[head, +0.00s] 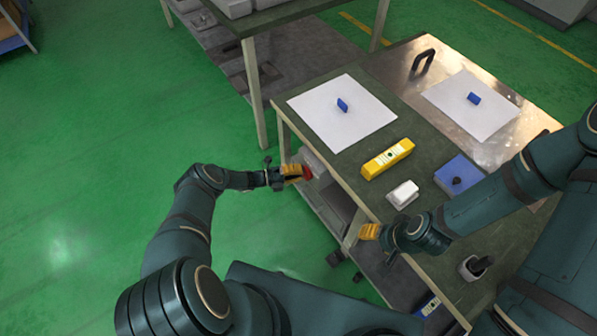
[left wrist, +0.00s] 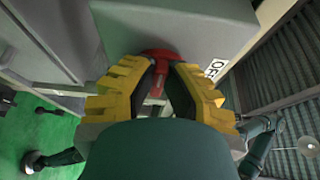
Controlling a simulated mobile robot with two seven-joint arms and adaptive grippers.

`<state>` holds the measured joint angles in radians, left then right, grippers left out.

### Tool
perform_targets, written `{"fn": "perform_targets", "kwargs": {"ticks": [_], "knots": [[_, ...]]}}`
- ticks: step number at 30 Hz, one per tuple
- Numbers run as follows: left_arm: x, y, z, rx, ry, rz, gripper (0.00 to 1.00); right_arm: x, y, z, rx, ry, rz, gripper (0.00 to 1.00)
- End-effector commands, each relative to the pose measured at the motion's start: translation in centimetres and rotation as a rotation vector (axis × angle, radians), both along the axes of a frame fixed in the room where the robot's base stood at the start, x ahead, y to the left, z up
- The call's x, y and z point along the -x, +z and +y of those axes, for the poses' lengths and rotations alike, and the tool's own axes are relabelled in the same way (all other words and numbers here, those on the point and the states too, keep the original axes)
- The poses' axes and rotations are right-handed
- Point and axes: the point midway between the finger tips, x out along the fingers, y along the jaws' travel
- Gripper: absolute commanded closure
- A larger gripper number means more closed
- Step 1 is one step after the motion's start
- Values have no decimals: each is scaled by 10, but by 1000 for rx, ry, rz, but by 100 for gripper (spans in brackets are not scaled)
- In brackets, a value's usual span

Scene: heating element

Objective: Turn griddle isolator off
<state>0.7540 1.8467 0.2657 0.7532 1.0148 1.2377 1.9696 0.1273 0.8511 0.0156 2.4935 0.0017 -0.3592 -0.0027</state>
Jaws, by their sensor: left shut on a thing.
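The isolator's red handle (head: 308,172) shows just at the tips of my left gripper (head: 293,173), beside the table's left side. In the left wrist view the red handle (left wrist: 163,54) is T-shaped, on a grey box (left wrist: 180,25) with a white label reading OFF (left wrist: 213,68) to its right. The yellow fingers of my left gripper (left wrist: 160,78) are shut on the handle's stem, one on each side. Part of the stem is hidden between them. My right gripper (head: 370,232) is at the table's front edge; its opening is not clear.
Another table (head: 290,10) stands behind. Green floor on the left is clear.

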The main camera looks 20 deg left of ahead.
Motion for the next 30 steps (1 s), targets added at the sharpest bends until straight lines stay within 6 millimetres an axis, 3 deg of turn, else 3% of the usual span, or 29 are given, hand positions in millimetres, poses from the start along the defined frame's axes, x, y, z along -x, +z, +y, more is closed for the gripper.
{"fn": "perform_targets", "kwargs": {"ticks": [20,21,23,30], "knots": [[0,-1,-2,51,-2,37,100,0,0,0,0,0,0,47],[0,-1,-3,51,-2,37,75,0,0,0,0,0,0,47],[0,-1,-2,50,-2,37,56,0,0,0,0,0,0,47],[0,-1,-1,48,0,36,56,0,0,0,0,0,0,47]]}}
